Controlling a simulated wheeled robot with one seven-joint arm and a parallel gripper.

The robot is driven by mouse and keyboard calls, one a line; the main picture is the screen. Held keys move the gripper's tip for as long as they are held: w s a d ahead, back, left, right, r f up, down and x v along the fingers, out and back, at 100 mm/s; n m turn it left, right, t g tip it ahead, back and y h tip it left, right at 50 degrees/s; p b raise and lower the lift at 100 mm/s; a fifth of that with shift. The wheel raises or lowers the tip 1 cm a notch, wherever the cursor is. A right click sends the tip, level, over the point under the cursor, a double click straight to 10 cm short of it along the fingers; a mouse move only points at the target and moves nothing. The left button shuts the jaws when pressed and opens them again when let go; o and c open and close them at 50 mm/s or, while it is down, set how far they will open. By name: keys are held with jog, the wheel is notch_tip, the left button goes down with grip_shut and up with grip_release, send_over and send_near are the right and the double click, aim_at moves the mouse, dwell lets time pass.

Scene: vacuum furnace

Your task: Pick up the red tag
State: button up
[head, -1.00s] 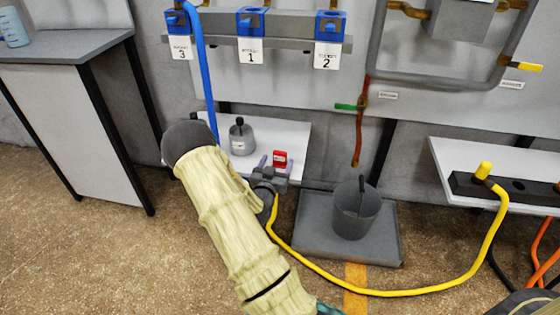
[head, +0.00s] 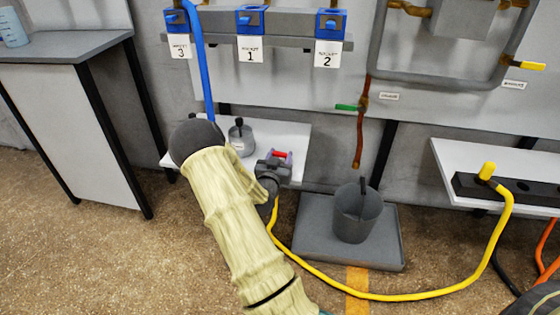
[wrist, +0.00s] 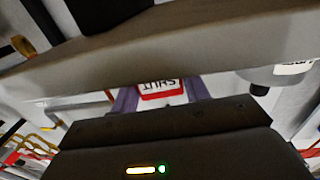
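The red tag (head: 279,154) lies on the white shelf, low on the wall, mostly hidden behind my gripper (head: 277,157) in the head view. In the wrist view the tag (wrist: 160,89) has a white face with a red edge and the word SHUT, upside down. My gripper's purple fingers (wrist: 160,97) are apart, one on each side of the tag. They look close to its sides; I cannot tell whether they touch it. The lower part of the tag is hidden by the gripper body.
A grey weight-like pot (head: 241,138) stands on the white shelf (head: 292,130) left of the gripper. A grey bucket (head: 357,212) stands on a grey tray (head: 312,240) to the right. A blue hose (head: 204,70) hangs at left; a yellow hose (head: 420,293) runs along the floor.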

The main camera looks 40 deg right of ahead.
aim_at(280, 153)
jog(key=c, duration=0.5)
jog(key=shift+o, duration=0.2)
jog(key=shift+r, duration=0.15)
notch_tip(280, 153, up, 10)
jog(key=p, duration=0.5)
